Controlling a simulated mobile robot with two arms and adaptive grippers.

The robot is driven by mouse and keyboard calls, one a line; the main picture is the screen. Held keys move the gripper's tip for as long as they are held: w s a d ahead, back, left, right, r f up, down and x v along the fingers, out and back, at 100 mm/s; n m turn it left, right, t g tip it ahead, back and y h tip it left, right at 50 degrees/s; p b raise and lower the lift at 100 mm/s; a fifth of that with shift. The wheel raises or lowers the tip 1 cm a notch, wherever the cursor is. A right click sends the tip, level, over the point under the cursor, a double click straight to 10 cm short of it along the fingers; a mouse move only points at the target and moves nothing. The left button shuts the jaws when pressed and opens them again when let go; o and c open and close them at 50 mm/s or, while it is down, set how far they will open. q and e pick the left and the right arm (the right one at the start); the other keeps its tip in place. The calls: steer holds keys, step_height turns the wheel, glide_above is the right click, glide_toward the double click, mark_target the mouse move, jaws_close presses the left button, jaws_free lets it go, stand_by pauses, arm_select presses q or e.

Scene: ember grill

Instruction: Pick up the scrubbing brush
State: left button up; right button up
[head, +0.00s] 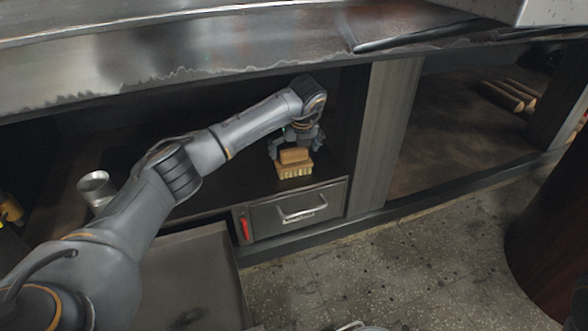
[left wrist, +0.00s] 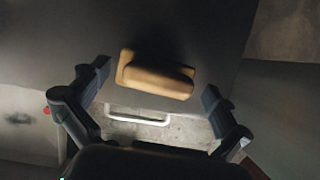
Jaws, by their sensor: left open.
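The scrubbing brush (head: 295,164) has a tan wooden block and handle with pale bristles facing down. It rests on the dark shelf (head: 225,185) under the counter, near the shelf's front edge above a drawer. My left gripper (head: 294,146) is at the brush, coming from above and behind it in the head view. In the left wrist view the brush (left wrist: 157,75) lies ahead, between and beyond the two open fingers (left wrist: 155,95). Gaps show between the brush and both fingers. My right gripper is not in view.
A metal drawer front (head: 297,212) with a bar handle is below the shelf. A metal cup (head: 97,187) stands on the left. The counter (head: 240,45) overhangs the shelf. A post (head: 382,130) closes the right side. Logs (head: 510,95) lie in the right bay.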

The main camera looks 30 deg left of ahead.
arm_select(q)
steer(key=shift+f, duration=0.15)
steer(key=c, duration=1.3)
